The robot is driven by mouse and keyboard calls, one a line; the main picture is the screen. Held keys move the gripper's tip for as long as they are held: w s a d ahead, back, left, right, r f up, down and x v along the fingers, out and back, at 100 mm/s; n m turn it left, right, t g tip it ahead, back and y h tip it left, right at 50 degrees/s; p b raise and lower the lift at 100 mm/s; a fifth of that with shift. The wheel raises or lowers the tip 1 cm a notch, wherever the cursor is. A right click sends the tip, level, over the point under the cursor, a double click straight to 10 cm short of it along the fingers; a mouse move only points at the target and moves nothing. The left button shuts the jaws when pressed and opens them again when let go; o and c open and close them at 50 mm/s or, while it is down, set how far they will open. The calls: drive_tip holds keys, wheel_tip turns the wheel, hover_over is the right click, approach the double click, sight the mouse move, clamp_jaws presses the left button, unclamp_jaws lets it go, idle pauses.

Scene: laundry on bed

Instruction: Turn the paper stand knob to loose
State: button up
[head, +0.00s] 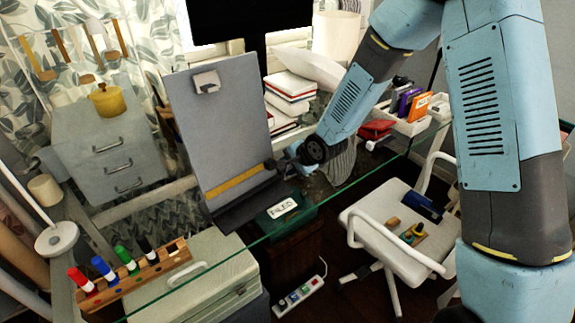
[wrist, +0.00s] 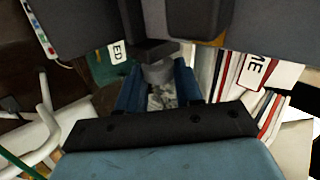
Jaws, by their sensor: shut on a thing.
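The paper stand (head: 222,120) is a tall grey board with a clip at its top and a yellow ruler strip (head: 235,182) near its base. It stands tilted back on the glass desk. The knob (head: 270,164) is at the right edge of the stand, beside the ruler's right end. My gripper (head: 285,163) reaches it from the right. In the wrist view the grey knob (wrist: 160,72) sits between my two blue fingers, which are shut on it. My gripper hides part of the knob, and its turned angle cannot be told.
A green labelled box (head: 290,214) is just below my gripper. Books (head: 290,92) and a tray with coloured boxes (head: 415,112) are behind my arm. A marker rack (head: 135,278) stands at the front left. A white chair (head: 405,225) is at the right.

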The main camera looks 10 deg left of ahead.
drive_tip(key=y, duration=0.1)
drive_tip(key=t+y, duration=0.2)
drive_tip(key=shift+s+d+f, duration=0.2)
drive_tip(key=shift+d+f, duration=0.05)
drive_tip(key=shift+f, duration=0.15)
drive_tip(key=shift+s+f+t+y, duration=0.1)
drive_tip(key=shift+f+t+y, duration=0.05)
drive_tip(key=shift+t+y, duration=0.5)
drive_tip(key=shift+y, duration=0.25)
drive_tip(key=o, duration=1)
